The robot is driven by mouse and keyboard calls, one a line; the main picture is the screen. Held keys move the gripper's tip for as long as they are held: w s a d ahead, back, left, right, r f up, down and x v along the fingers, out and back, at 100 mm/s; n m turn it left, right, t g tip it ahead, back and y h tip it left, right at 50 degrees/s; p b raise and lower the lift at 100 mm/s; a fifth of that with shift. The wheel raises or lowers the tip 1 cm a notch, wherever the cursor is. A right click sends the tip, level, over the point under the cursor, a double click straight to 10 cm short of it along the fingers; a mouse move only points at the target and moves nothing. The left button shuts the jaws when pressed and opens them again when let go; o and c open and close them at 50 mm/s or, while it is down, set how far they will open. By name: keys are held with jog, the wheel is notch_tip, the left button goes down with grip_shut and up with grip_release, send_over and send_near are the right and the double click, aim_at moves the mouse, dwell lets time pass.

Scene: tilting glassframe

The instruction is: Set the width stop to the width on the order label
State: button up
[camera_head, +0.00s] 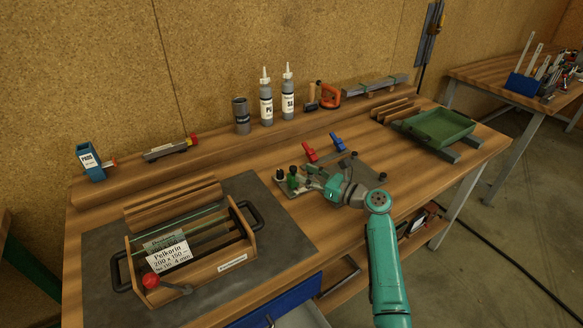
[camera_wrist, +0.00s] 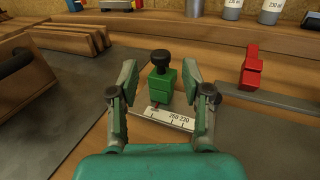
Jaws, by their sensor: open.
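The width stop (camera_wrist: 162,84) is a green block with a black knob, standing by a white scale strip (camera_wrist: 168,118) in the wrist view. The printed numbers are small; one looks like 230. The stop also shows in the head view (camera_head: 292,181). My gripper (camera_wrist: 160,77) is open, with one finger on each side of the green block and gaps visible between them. In the head view my gripper (camera_head: 303,178) reaches it from the right. The order label (camera_head: 170,256) stands in a wooden crate and reads "Pelkarin 200 x 150" with "4 mm" below.
The wooden crate (camera_head: 232,264) has black handles and a red knob (camera_head: 151,280). Red (camera_head: 310,154) and blue (camera_head: 337,144) clamps stand behind the stop. Bottles and tools line the back shelf. A green tray (camera_head: 440,128) is at the right.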

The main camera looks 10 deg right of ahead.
aim_at(296, 169)
jog(key=x, duration=0.5)
jog(key=shift+w+a, duration=0.2)
jog(key=shift+w, duration=0.1)
grip_shut()
